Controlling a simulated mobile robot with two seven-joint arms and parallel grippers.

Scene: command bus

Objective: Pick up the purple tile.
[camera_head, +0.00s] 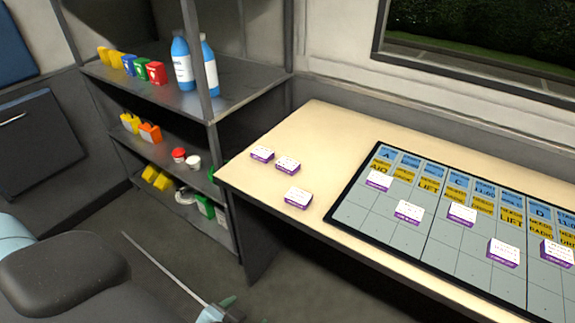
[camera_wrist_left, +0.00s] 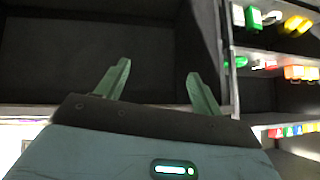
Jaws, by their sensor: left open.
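Several tiles with white printed tops and purple sides are in the head view; the pictures do not show which one is meant. Three lie loose on the beige tabletop: a back-left tile (camera_head: 262,155), a second tile (camera_head: 288,165) close beside it, and a front tile (camera_head: 298,198). Others lie on the grey board, such as a tile (camera_head: 379,181) at its left end and a tile (camera_head: 503,253) further right. My left gripper (camera_wrist_left: 158,82) is open and empty in the left wrist view, away from the tiles. My right gripper is not in view.
The table (camera_head: 318,130) has bare room around the loose tiles. The dark-edged board (camera_head: 352,215) has blue and yellow labels along its back. A metal shelf (camera_head: 230,95) left of the table holds blue bottles (camera_head: 182,68) and small coloured boxes.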

